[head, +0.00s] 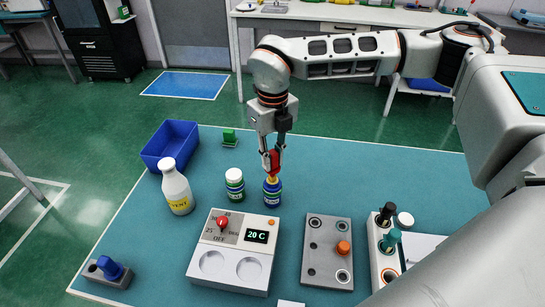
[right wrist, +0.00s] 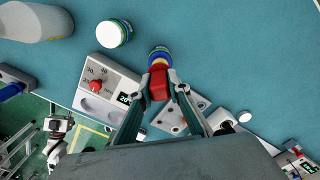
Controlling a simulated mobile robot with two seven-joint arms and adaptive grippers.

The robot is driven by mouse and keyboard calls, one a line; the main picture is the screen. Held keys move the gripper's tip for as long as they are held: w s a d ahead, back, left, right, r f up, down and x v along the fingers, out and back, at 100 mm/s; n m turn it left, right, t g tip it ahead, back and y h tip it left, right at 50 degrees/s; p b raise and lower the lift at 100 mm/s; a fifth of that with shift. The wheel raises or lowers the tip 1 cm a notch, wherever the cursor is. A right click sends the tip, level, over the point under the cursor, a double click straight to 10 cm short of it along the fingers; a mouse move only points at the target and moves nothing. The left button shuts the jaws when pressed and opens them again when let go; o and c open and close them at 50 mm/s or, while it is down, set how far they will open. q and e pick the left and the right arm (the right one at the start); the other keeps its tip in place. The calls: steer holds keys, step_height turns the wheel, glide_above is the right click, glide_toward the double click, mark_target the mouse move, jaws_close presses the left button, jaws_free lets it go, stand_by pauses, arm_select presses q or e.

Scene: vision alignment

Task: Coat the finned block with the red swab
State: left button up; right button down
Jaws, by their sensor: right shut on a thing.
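My right gripper (head: 271,153) is shut on the red handle of the swab (head: 271,163), which points down. The swab's lower end meets the top of a blue bottle with a green and white label (head: 272,192); I cannot tell how far inside it is. In the right wrist view the red swab handle (right wrist: 159,83) sits between my fingers, with the bottle (right wrist: 157,50) just beyond. A small green piece with an upright part (head: 229,138) stands at the table's back; I cannot tell if it is the finned block. My left gripper does not show in the head view.
A white-capped jar (head: 235,184) and a white bottle (head: 176,188) stand left of the blue bottle. A blue bin (head: 171,143) is behind them. A heater reading 20 C (head: 231,250), a grey plate with holes (head: 327,255) and a white rack (head: 382,255) are in front. The back right is clear.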

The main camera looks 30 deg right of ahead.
steer(key=shift+r+p, duration=1.45)
steer(key=shift+r, duration=2)
